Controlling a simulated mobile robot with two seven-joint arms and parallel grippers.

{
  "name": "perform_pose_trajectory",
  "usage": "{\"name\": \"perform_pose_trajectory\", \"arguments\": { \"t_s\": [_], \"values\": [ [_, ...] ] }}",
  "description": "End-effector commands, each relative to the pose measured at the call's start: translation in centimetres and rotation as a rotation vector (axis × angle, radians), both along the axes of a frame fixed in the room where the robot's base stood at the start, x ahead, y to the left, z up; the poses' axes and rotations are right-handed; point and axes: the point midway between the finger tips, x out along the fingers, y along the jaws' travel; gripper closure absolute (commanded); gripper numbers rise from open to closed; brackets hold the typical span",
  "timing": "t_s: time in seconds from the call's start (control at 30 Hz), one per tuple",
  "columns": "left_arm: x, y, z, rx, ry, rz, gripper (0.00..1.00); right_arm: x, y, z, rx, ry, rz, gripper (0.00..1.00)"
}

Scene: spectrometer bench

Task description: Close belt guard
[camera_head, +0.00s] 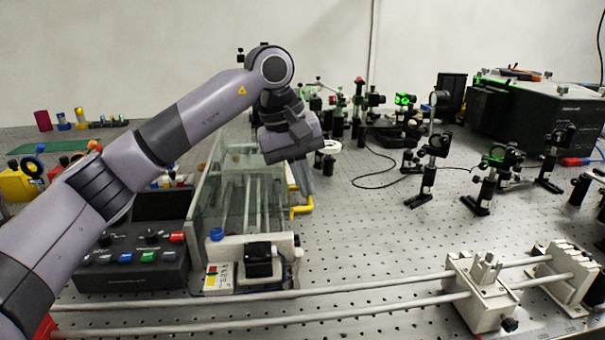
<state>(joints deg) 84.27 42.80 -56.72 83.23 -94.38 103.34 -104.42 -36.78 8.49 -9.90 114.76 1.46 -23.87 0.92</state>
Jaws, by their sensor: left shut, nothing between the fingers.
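The belt guard appears to be the clear-panelled cover (207,188) over the rail unit left of centre. Its left panel stands tilted up and light rods show inside. A yellow bar (302,209) sticks out at its right side, apparently a handle. My left gripper (292,146) hangs over the guard's far right part, above the yellow bar. It looks shut and empty; its fingertips are hard to make out, and I cannot tell whether it touches the guard. My right gripper is not in view.
A black control box (135,262) with coloured buttons stands left of the guard. Two long rods cross the front to white clamp blocks (484,290). Optics on posts (430,150) and a black instrument (535,115) stand at the right.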

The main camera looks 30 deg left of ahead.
Motion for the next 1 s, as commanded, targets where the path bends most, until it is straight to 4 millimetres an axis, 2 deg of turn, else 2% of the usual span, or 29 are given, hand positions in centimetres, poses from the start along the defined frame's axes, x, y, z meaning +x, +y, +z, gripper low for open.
{"name": "perform_pose_trajectory", "arguments": {
  "t_s": [0.03, 0.1, 0.43, 0.57, 0.8, 1.0],
  "values": [
    [0.1, -0.1, -1.1, 0.002, 0.004, 0.000, 1.00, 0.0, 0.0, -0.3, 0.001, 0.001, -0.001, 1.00],
    [0.1, -0.2, -1.4, 0.003, 0.005, -0.001, 1.00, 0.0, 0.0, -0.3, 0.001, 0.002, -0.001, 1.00],
    [0.0, -0.2, -1.4, 0.004, 0.010, -0.003, 1.00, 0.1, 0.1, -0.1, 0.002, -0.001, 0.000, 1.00],
    [-0.3, 0.1, 0.1, 0.003, 0.006, -0.002, 1.00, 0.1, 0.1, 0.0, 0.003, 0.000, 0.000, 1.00],
    [-1.0, 1.0, 4.6, -0.002, -0.012, 0.002, 1.00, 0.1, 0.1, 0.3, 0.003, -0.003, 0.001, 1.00],
    [-1.4, 1.5, 6.5, -0.004, -0.017, 0.004, 1.00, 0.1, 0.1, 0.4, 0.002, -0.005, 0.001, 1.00]
  ]
}}
